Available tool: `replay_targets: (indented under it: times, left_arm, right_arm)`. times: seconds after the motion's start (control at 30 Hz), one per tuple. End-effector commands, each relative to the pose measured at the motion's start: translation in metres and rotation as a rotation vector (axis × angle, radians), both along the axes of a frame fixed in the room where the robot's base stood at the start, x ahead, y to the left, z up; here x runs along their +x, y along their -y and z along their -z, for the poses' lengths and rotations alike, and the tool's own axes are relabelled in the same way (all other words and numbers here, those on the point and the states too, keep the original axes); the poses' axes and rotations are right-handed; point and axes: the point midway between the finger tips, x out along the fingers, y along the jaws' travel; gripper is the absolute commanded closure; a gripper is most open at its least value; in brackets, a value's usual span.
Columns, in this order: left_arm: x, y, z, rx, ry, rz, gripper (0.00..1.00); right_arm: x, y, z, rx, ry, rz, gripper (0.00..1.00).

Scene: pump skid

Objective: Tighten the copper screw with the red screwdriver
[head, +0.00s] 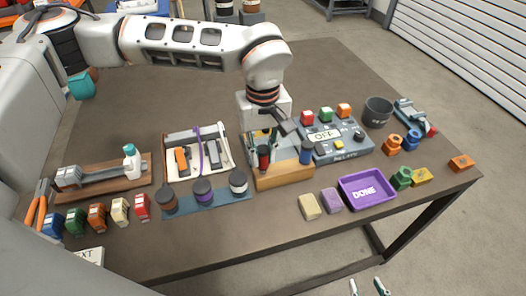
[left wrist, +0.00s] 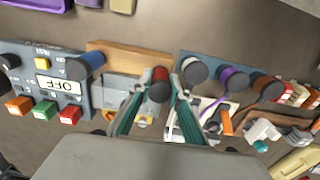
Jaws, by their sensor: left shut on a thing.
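The red screwdriver (head: 263,157) stands upright at the left part of a wooden rack (head: 285,178); its dark-topped red handle also shows in the left wrist view (left wrist: 160,82). My left gripper (head: 268,143) is shut on this handle, one teal finger on each side in the left wrist view (left wrist: 159,95). The shaft and tip are hidden. I cannot make out the copper screw; the gripper and arm cover part of the area behind the rack. My right gripper (head: 367,287) shows only its two fingertips at the bottom edge, apart, below the table edge.
A blue-handled tool (head: 305,151) stands right of the red one. A control box reading OFF (head: 340,140) is close by on the right. A tray of tools (head: 170,142) lies left. A purple tray (head: 368,205) is near the front. The table's back is clear.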

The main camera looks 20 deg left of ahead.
Motion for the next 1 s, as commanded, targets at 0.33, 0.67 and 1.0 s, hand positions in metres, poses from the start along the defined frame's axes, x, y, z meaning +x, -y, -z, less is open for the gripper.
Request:
replay_targets:
  times: [0.33, 0.67, 1.0]
  left_arm:
    - [0.0, 0.0001, 0.008, 0.0, 0.0, 0.001, 1.0]
    - [0.0, 0.0002, 0.007, 0.0, 0.0, 0.0, 0.62]
    - [0.0005, 0.0002, -0.0001, 0.0, 0.001, 0.0, 0.62]
  right_arm:
    - [-0.0017, 0.0001, 0.0061, -0.001, -0.005, 0.0, 0.6]
    - [-0.0022, 0.0003, 0.0067, -0.002, -0.007, 0.0, 0.6]
    - [-0.0021, 0.0016, 0.0064, -0.004, -0.006, -0.002, 0.6]
